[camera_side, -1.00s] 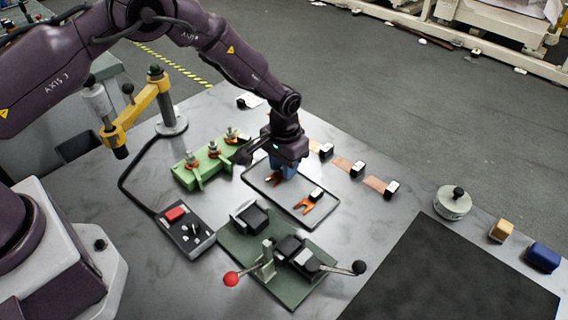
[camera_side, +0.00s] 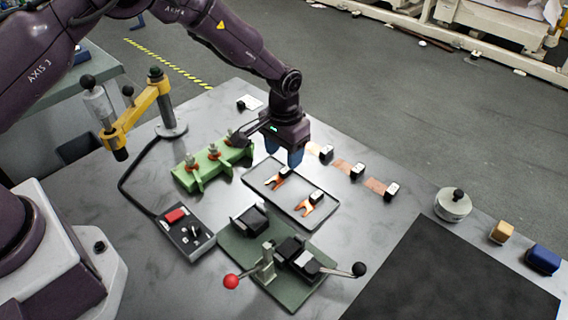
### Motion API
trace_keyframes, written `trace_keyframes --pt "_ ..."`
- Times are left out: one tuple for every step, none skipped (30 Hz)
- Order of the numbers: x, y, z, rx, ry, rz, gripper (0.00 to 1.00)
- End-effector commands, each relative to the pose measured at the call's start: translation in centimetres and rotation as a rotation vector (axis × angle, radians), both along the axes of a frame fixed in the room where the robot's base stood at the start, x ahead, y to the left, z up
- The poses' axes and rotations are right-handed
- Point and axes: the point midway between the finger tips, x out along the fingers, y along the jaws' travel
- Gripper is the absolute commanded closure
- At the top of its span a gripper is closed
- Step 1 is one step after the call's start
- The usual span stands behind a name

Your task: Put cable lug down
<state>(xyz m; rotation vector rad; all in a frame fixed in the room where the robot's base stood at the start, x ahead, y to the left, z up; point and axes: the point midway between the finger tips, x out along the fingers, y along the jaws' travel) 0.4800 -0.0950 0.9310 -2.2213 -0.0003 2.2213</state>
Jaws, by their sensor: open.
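Two copper fork-shaped cable lugs, each with a black-and-white block on it, lie in the shallow dark-rimmed tray (camera_side: 329,211). One cable lug (camera_side: 274,182) is in the upper left part of the tray, and the other cable lug (camera_side: 308,206) is towards its lower right. My gripper (camera_side: 290,160), with blue fingers, is open and empty above the tray's far edge, close behind the upper-left lug. It is apart from that lug. The exact gap between the fingers is hard to see from this side.
A green rack (camera_side: 205,172) with lugs on posts stands left of the tray. A green clamp fixture (camera_side: 262,262) with lever handles is in front. Copper foil strips (camera_side: 377,186) with blocks lie to the right. A yellow-armed stand (camera_side: 135,110) rises at the left.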

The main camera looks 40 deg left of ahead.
Motion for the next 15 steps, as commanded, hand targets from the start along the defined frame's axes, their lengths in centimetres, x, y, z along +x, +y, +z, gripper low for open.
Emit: trace_keyframes --pt "0.1 0.0 1.3 -0.001 -0.005 0.0 0.46" --pt "0.1 0.0 2.0 -0.001 -0.004 0.0 0.46" --pt "0.1 0.0 2.8 -0.001 -0.005 0.0 0.46" --pt "0.1 0.0 3.4 -0.001 -0.004 0.0 0.46" --pt "0.1 0.0 4.0 -0.001 -0.003 0.0 0.46" --pt "0.0 0.0 4.7 -0.001 -0.003 0.0 0.46" --pt "0.0 0.0 5.1 -0.001 -0.003 0.0 0.46" --pt "0.0 0.0 5.5 -0.001 -0.002 0.0 0.46" --pt "0.0 0.0 6.0 -0.001 -0.002 0.0 0.46" --pt "0.0 0.0 6.3 0.0 -0.002 0.0 0.46" --pt "0.0 0.0 6.6 0.0 -0.001 0.0 0.46" --pt "0.0 0.0 6.8 0.0 0.0 0.0 0.46" --pt "0.0 0.0 7.0 0.0 0.0 0.0 0.46" --pt "0.0 0.0 7.1 0.0 0.0 0.0 0.46" --pt "0.0 0.0 7.2 0.0 0.0 0.0 0.46"
